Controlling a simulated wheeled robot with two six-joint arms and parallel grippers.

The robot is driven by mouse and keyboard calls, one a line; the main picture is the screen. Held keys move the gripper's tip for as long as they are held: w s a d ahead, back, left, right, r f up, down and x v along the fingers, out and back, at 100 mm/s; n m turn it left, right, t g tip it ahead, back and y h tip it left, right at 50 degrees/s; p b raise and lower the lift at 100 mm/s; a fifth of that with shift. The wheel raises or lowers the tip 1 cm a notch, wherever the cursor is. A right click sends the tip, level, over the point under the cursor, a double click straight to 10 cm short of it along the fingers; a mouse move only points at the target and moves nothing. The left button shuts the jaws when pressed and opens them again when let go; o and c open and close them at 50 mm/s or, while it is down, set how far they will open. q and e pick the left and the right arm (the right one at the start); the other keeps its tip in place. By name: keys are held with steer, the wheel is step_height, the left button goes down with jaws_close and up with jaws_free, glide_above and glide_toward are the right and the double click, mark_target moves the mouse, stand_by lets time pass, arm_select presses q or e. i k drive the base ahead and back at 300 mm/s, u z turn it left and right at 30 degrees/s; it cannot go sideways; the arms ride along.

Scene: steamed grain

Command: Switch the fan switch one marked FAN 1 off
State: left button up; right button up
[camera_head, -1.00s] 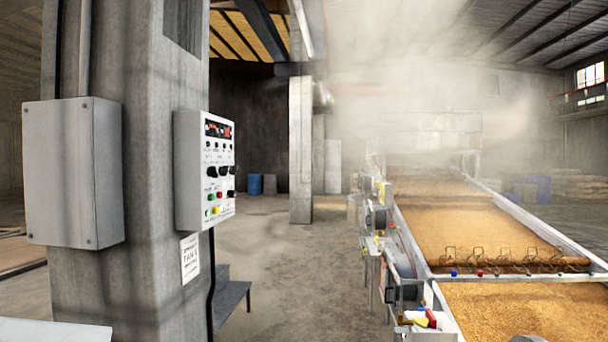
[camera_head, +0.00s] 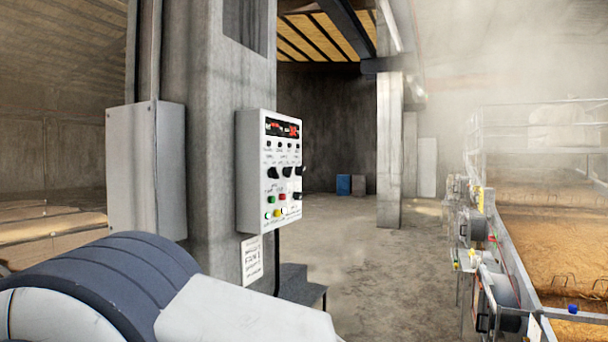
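A white control panel (camera_head: 269,173) is fixed to the concrete pillar (camera_head: 207,200), left of the middle. It has a dark display with red marks at the top, small knobs, black switches (camera_head: 287,171) in the middle, and green, red and yellow buttons below. The labels on the panel are too small to read, so I cannot tell which switch is FAN 1. A paper sign (camera_head: 252,260) hangs on the pillar below the panel; its print seems to include FAN 1. My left arm shows large at the bottom left, below the panel. Neither gripper is in view.
A plain grey box (camera_head: 146,168) is on the pillar's left face. Dark steps (camera_head: 298,285) stand at the pillar's foot. A grain bed (camera_head: 560,240) with a metal frame runs along the right under steam. The floor (camera_head: 370,270) between is clear.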

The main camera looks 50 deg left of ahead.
mark_target(272, 172)
steer(key=u, duration=0.25)
steer(key=i, duration=0.9)
steer(key=u, duration=1.4)
steer(key=i, duration=0.75)
steer(key=u, duration=0.85)
